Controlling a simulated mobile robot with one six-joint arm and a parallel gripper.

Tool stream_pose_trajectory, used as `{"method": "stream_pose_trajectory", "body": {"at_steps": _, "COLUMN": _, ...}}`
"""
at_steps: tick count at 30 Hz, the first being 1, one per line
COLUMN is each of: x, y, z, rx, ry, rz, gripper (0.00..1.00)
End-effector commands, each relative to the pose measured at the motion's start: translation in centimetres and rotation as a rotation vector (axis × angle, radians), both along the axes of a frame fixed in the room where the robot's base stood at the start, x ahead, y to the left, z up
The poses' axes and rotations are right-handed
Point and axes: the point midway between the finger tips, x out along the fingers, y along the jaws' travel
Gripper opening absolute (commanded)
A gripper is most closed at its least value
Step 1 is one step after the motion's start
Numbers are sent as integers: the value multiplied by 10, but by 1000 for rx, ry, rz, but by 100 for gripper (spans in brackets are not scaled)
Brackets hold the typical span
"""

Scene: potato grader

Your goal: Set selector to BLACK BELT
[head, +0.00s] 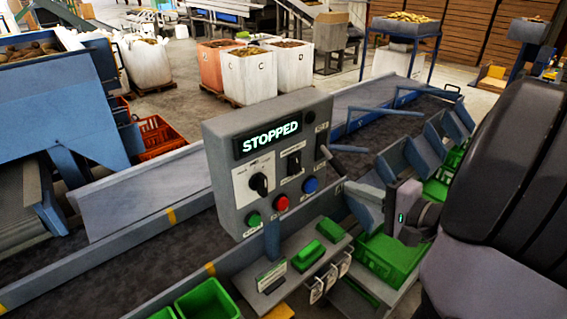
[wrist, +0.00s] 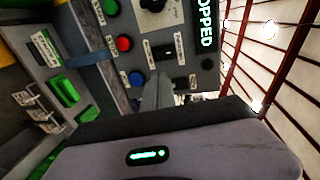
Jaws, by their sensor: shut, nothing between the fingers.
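The grey control box (head: 222,143) stands in the middle of the head view, its display reading STOPPED. A black rotary knob (head: 259,184) sits on a white plate at its left. A second black switch (head: 294,163) is to its right, on a smaller plate. The plate lettering is too small to read, so I cannot tell which is the belt selector. My gripper (head: 352,192) is shut and empty, to the right of the box. In the wrist view my gripper (wrist: 158,90) shows in front of the panel's blue-button side; the rotary knob (wrist: 152,4) is cut by the top edge.
Green (head: 253,219), red (head: 281,203) and blue (head: 311,185) buttons line the box's lower face. A blue post (head: 272,240) rises before it from a ledge with green blocks (head: 308,255). Green crates (head: 390,259) stand below my gripper. A dark belt (head: 110,250) runs behind the box.

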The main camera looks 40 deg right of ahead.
Motion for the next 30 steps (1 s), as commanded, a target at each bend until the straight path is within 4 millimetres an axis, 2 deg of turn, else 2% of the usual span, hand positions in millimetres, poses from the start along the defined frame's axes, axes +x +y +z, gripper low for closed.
{"method": "stream_pose_trajectory", "body": {"at_steps": 5, "x": 2, "y": 1, "z": 0, "rx": -1, "ry": 2, "rz": 3, "gripper": 0}}
{"method": "stream_pose_trajectory", "body": {"at_steps": 8, "x": 11, "y": 2, "z": -3, "rx": -1, "ry": 3, "rz": 6, "gripper": 0}}
{"method": "stream_pose_trajectory", "body": {"at_steps": 21, "x": 102, "y": 11, "z": -23, "rx": 1, "ry": 4, "rz": 8, "gripper": 0}}
{"method": "stream_pose_trajectory", "body": {"at_steps": 27, "x": 130, "y": 12, "z": -28, "rx": 0, "ry": 4, "rz": 6, "gripper": 0}}
{"method": "stream_pose_trajectory", "body": {"at_steps": 30, "x": 136, "y": 12, "z": -29, "rx": 1, "ry": 4, "rz": 5, "gripper": 0}}
